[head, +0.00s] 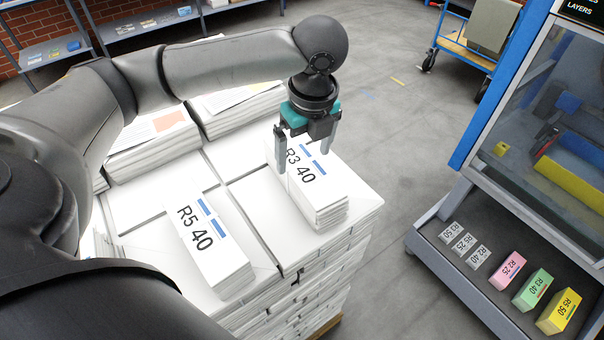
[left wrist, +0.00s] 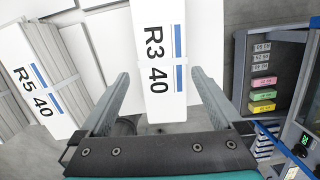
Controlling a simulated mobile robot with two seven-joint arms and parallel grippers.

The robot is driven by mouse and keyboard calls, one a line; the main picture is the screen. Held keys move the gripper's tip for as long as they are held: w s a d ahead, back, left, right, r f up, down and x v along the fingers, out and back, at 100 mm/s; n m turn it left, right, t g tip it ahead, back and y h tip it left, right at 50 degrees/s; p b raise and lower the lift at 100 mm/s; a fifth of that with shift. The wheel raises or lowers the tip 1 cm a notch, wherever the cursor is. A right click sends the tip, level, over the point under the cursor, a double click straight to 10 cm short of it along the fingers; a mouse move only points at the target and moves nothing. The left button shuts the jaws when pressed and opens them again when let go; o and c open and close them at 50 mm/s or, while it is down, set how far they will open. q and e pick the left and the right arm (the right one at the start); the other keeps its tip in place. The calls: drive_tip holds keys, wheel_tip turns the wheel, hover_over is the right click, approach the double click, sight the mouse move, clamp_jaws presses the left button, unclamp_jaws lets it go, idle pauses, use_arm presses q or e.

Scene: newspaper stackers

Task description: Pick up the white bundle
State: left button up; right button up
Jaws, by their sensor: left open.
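A white bundle marked R3 40 (head: 318,190) lies on the near right part of the stacked pallet. It also shows in the left wrist view (left wrist: 158,45), between my fingers. A second white bundle marked R5 40 (head: 208,238) lies to its left on the same stack, and at the left of the left wrist view (left wrist: 30,75). My left gripper (head: 303,158) is open over the far end of the R3 40 bundle, with one finger towards each long side. Whether the fingers touch it I cannot tell. My right gripper is not in view.
The pallet stack (head: 310,255) holds layers of white paper. At right, a machine tray (head: 432,236) holds pink (head: 507,270), green (head: 532,290) and yellow (head: 558,311) bundles and grey labels. A blue cart (head: 455,40) stands behind. Floor between is clear.

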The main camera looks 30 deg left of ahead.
sight(303, 163)
use_arm(q)
drive_tip(key=shift+w+a+f, duration=0.15)
drive_tip(key=shift+a+f, duration=0.05)
drive_tip(key=shift+f, duration=0.8)
drive_tip(key=f, duration=0.3)
drive_tip(key=shift+w+a+f, duration=0.3)
drive_tip(key=shift+a, duration=0.05)
drive_tip(key=shift+f, duration=0.45)
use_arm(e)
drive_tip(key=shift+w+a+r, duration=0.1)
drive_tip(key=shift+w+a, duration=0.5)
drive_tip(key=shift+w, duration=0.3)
use_arm(q)
drive_tip(key=c, duration=0.9)
clamp_jaws()
drive_tip(key=shift+w+a+r, duration=0.1)
drive_tip(key=shift+w+r, duration=0.05)
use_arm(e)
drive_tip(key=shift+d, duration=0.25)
